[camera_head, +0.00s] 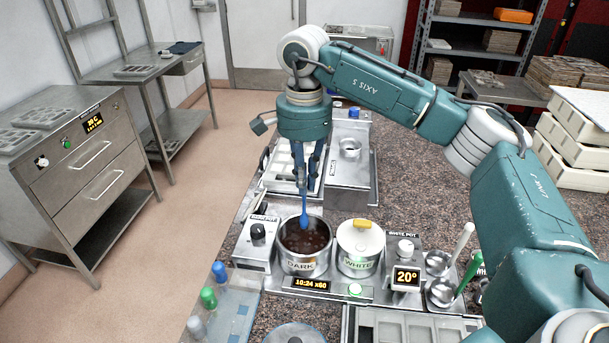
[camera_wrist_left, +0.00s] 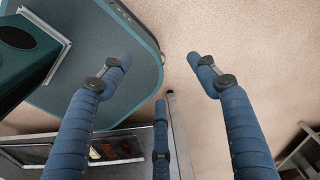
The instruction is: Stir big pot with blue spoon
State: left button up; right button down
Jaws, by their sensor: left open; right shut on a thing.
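The big pot (camera_head: 303,265), labelled DARK, stands open on the counter with dark brown contents. My right gripper (camera_head: 302,185) hangs above it, pointing down and shut on the blue spoon (camera_head: 304,219). The spoon is roughly upright over the pot; its lower end is at the dark contents, and I cannot tell how deep it reaches. My left gripper (camera_wrist_left: 158,75) shows only in the left wrist view, open and empty, with the floor beyond its fingers.
A lidded pot (camera_head: 358,263) labelled WHITE stands close to the right of the big pot. A knob box (camera_head: 258,240) is at its left, a 20° display (camera_head: 407,277) at the right. Blue, green and white-capped bottles (camera_head: 208,299) stand front left. A moulded tray (camera_head: 410,330) lies in front.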

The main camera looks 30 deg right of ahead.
aim_at(306, 215)
jog(key=shift+s+f, duration=0.1)
jog(key=shift+f, duration=0.4)
jog(key=shift+d+f+b, duration=0.15)
jog(key=shift+f+b, duration=0.55)
jog(key=shift+f, duration=0.05)
notch_tip(306, 215, down, 2)
jog(key=shift+b, duration=0.65)
jog(key=shift+f, duration=0.3)
pick_arm(q)
notch_tip(306, 215, down, 7)
jog(key=d+b, duration=0.1)
jog(key=b, duration=0.3)
jog(key=shift+w, duration=0.25)
pick_arm(e)
jog(key=shift+f, duration=2.6)
